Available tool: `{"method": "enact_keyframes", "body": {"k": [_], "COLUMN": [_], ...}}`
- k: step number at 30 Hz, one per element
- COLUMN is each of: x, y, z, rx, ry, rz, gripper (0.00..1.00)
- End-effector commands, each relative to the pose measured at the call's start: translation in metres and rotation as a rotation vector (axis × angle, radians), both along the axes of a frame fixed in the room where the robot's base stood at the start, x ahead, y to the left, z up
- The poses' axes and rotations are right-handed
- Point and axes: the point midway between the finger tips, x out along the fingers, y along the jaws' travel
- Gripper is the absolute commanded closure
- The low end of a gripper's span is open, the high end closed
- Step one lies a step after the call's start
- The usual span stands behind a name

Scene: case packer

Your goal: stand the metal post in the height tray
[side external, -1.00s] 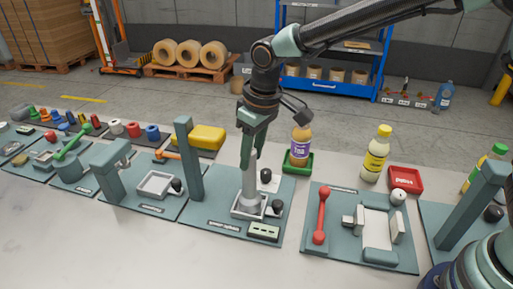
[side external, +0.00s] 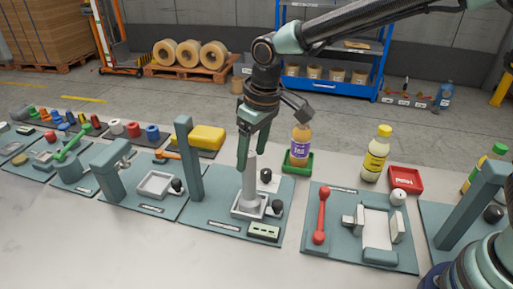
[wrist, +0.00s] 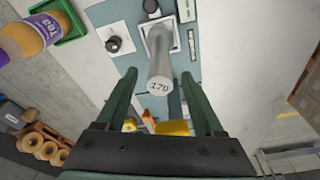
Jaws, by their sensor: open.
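The metal post (side external: 250,184) is a grey cylinder standing upright in the small pale height tray (side external: 237,212) on a teal station board. In the wrist view the post (wrist: 160,65) shows its top face, marked 170, and its foot is inside the tray's (wrist: 145,27) rim. My gripper (side external: 252,160) is above the tray, with its green fingers around the post's upper end. In the wrist view my gripper (wrist: 159,77) is open, one finger on each side of the post, with gaps visible.
A tall teal column (side external: 188,160) stands left of the tray. A black knob (side external: 277,207) and a display box (side external: 263,231) are close by the tray. A juice bottle (side external: 301,147) in a green holder stands behind. The board with a red lever (side external: 321,215) is to the right.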

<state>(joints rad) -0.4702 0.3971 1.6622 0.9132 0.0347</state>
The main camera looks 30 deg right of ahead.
Motion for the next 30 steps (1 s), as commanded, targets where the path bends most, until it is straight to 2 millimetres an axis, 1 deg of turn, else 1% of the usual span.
{"method": "enact_keyframes", "body": {"k": [9, 12, 16, 20, 22, 23, 26, 29, 30], "x": [-0.009, -0.011, -0.014, -0.016, -0.018, -0.018, -0.024, -0.036, -0.043], "y": [-0.004, -0.006, -0.007, -0.009, -0.013, -0.017, -0.038, -0.072, -0.086], "z": [0.063, 0.081, 0.099, 0.108, 0.112, 0.114, 0.121, 0.127, 0.129], "rx": [0.003, 0.003, 0.002, 0.001, 0.003, 0.005, 0.015, 0.031, 0.036], "ry": [-0.006, -0.005, -0.004, -0.002, -0.006, -0.011, -0.034, -0.073, -0.091], "rz": [0.0, 0.0, 0.0, -0.001, -0.007, -0.013, -0.049, -0.107, -0.132], "gripper": [0.31, 0.31, 0.31, 0.31, 0.31, 0.31, 0.31, 0.31, 0.31]}}
